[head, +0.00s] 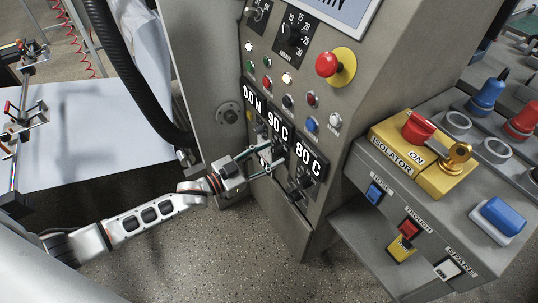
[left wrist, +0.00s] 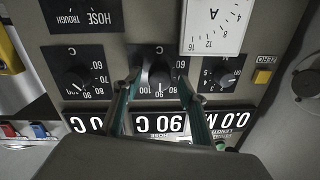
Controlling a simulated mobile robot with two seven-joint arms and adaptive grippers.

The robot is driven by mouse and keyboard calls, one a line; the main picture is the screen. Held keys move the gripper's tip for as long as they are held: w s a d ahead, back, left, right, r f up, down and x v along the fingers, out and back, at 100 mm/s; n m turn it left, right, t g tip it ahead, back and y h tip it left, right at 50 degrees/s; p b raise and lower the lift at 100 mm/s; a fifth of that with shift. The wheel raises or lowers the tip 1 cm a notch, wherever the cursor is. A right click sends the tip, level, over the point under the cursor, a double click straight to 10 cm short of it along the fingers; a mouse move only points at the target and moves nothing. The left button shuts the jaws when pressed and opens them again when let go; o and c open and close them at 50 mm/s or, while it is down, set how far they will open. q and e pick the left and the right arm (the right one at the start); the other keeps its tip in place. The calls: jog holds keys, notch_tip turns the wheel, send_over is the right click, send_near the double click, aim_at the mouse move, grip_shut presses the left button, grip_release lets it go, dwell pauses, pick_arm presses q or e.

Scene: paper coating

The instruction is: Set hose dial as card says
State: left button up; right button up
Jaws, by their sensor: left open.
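My left gripper (head: 268,161) reaches the grey machine panel from the left. In the left wrist view its two green-edged fingers (left wrist: 160,84) are open, one on each side of the middle black dial (left wrist: 159,75); I cannot tell whether they touch it. That dial has a C scale and stands beside the 90 C display (left wrist: 158,123). Another C-scale dial (left wrist: 77,78) is to its left, beside a partly hidden display (left wrist: 84,123) that reads 80 C in the head view (head: 308,162). No card is readable. My right gripper is out of view.
A metre dial (left wrist: 222,78) and a yellow button (left wrist: 263,76) are close on the right in the wrist view. A red emergency button (head: 327,65) sits higher on the panel. The yellow isolator (head: 440,178) stands on the console at right. Floor below the arm is clear.

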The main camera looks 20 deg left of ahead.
pick_arm(q)
jog(key=c, duration=1.1)
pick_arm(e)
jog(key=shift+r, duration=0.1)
pick_arm(q)
jog(key=shift+r+n, duration=0.15)
jog(key=shift+n, duration=0.15)
jog(key=shift+r+n+p, duration=0.1)
jog(key=shift+n+p, duration=0.55)
jog(key=shift+n, duration=0.25)
jog(key=n+p, duration=0.1)
jog(key=n, duration=0.2)
jog(key=shift+n, duration=0.3)
jog(key=shift+n+g, duration=0.3)
jog(key=shift+n, duration=0.4)
jog(key=shift+p, duration=0.3)
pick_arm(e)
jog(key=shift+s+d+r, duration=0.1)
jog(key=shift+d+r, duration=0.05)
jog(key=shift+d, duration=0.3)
pick_arm(q)
jog(key=shift+f+n, duration=0.2)
jog(key=shift+n, duration=0.1)
